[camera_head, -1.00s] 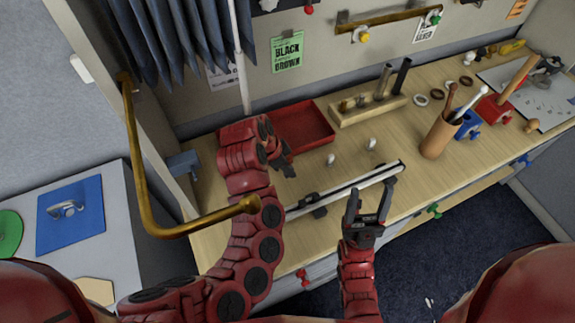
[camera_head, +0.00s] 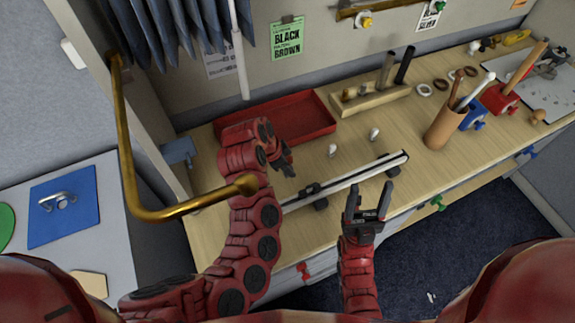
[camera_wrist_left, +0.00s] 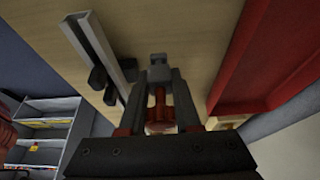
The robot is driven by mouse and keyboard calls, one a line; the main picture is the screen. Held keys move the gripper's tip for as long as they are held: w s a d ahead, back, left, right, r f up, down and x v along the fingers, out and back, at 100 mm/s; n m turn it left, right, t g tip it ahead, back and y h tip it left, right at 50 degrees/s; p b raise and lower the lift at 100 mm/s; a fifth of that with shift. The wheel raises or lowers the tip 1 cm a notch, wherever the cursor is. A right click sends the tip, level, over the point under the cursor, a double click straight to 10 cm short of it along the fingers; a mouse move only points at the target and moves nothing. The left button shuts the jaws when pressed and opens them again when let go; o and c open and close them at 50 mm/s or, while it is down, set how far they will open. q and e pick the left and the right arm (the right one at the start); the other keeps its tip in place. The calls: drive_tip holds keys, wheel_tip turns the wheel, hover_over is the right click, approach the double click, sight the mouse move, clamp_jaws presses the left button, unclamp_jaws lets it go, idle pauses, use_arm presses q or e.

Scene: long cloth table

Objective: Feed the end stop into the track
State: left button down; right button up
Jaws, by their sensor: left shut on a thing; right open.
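The track (camera_head: 350,178) is a long silver rail with a dark left part, lying on the front of the wooden table; it also shows at the upper left in the left wrist view (camera_wrist_left: 97,45). My left gripper (camera_head: 287,167) is above the table behind the track's left end. Its fingers are shut on a small grey piece (camera_wrist_left: 160,70) at their tips, apparently the end stop, beside the track and apart from it. In the head view that piece is mostly hidden. My right gripper (camera_head: 370,192) is open and empty in front of the track's right half.
A red tray (camera_head: 318,130) lies behind my left gripper. Two small white pieces (camera_head: 333,150) (camera_head: 374,134) stand behind the track. A brass rod (camera_head: 130,190) reaches in at the left. A brown cup (camera_head: 443,128) with tools stands at the right.

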sight(288, 177)
use_arm(q)
drive_tip(key=shift+f+b, duration=1.7)
drive_tip(key=shift+f, duration=1.05)
drive_tip(key=c, duration=0.5)
unclamp_jaws()
drive_tip(key=shift+c, duration=0.2)
drive_tip(key=shift+r, duration=0.1)
drive_tip(key=shift+r, duration=0.55)
clamp_jaws()
